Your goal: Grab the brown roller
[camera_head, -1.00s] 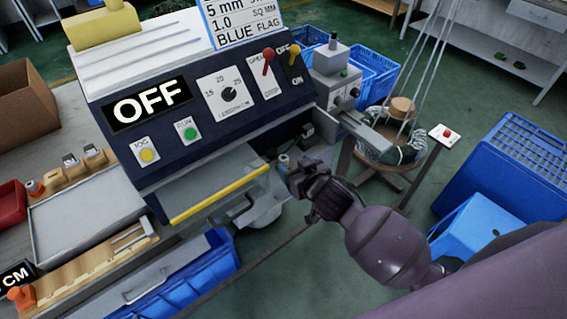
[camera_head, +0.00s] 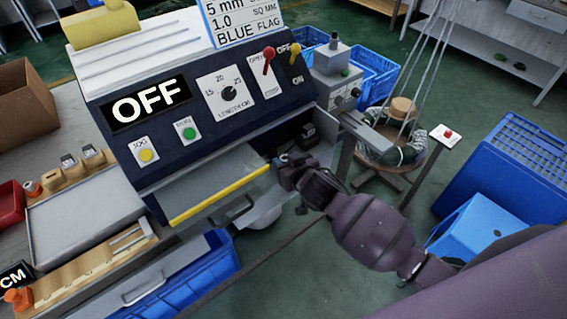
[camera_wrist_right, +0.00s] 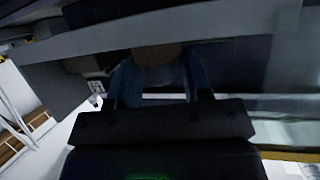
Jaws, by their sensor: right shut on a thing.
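The brown roller (camera_wrist_right: 157,54) shows in the right wrist view as a short brown, rounded piece at the top centre, under a pale metal edge. My right gripper (camera_wrist_right: 160,82) has its two bluish fingers on either side of it and is shut on it. In the head view my right gripper (camera_head: 281,162) reaches into the front opening of the dark blue machine, just right of the yellow-edged guard. The roller itself is hidden there by the gripper and the machine. My left gripper is not in view.
The machine (camera_head: 150,190) has an OFF display and control knobs. The yellow-edged guard (camera_head: 220,194) is close to my gripper's left. A wire spool stand (camera_head: 405,180) is at right. Blue crates (camera_head: 510,165) stand on the floor. Open floor lies below the gripper.

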